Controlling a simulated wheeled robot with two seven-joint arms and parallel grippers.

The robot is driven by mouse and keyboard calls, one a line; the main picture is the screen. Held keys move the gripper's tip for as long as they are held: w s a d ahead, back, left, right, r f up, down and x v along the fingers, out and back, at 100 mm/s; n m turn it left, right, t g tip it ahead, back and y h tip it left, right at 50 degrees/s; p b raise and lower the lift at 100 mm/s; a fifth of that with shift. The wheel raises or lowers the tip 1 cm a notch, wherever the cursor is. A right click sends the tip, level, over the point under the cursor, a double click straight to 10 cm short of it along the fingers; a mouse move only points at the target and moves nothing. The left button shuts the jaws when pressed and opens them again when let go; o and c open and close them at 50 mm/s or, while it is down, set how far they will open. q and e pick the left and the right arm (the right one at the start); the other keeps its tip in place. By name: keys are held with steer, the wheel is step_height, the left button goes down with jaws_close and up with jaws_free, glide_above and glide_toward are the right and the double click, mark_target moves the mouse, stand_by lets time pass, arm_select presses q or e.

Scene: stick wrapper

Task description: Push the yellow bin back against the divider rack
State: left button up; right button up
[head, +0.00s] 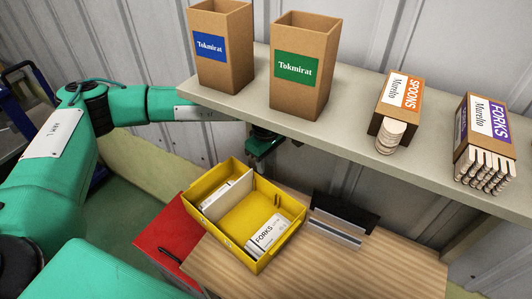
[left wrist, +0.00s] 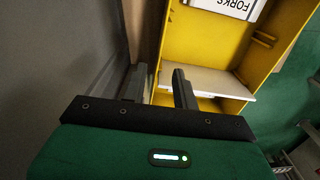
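The yellow bin (head: 287,237) sits on the table, partly over a red surface at its left. It holds a white divider plate and a white box marked FORKS (head: 266,236). The bin's inside also shows in the left wrist view (left wrist: 205,40). A dark rack with grey strips (head: 340,220), apparently the divider rack, stands right of the bin with a small gap. My left gripper (head: 264,146) is by the bin's far side, partly hidden under the shelf. In the left wrist view its fingers (left wrist: 158,85) are apart near the bin's wall; contact is unclear. My right gripper is not in view.
A shelf (head: 340,134) runs above the bin, bearing two tall Tokmirat boxes (head: 222,46), a spoons box (head: 397,104) and a forks box (head: 484,130). A ribbed wall stands behind. The wooden table (head: 330,270) is clear in front. A dark pen-like object (head: 172,256) lies on the red surface.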

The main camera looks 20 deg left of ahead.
arm_select(q)
steer(key=p, duration=0.3)
glide_above(266, 196)
step_height(266, 196, down, 11)
steer(key=shift+w+a+f, duration=0.1)
jaws_close()
